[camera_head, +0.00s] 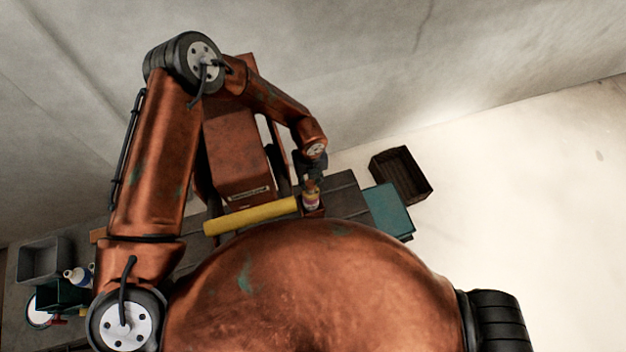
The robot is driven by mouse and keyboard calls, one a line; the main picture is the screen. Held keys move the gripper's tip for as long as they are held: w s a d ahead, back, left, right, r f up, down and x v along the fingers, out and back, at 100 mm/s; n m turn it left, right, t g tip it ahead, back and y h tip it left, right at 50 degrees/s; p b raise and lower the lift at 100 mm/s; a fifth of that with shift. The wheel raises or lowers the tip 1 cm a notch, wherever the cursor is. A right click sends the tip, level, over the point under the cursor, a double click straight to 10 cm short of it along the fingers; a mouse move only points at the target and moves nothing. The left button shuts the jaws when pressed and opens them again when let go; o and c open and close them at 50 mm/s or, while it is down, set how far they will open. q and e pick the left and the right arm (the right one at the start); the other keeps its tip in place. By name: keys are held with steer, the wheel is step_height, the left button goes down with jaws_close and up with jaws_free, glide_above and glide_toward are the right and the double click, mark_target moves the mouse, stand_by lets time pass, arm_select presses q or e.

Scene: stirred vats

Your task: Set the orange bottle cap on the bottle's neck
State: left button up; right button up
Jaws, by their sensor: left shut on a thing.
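My left gripper (312,178) is small and far off, in the middle of the head view, pointing down. It is shut on the orange bottle cap (310,187), which shows as a small orange patch at its fingertips. The fingers hide part of the cap, and I cannot tell whether cap and neck touch. My right gripper is out of view.
A yellow roll (250,215) lies just left of the bottle. A teal box (388,210) and a dark crate (401,174) are to the right. At far left are a grey bin (44,260) and a white bottle (77,275). My own arm hides much of the bench.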

arm_select(q)
steer(key=shift+f, duration=0.2)
steer(key=shift+f+b, duration=0.8)
steer(key=shift+b, duration=0.1)
steer(key=o, duration=0.8)
steer(key=shift+c, duration=0.2)
steer(key=shift+r, duration=0.15)
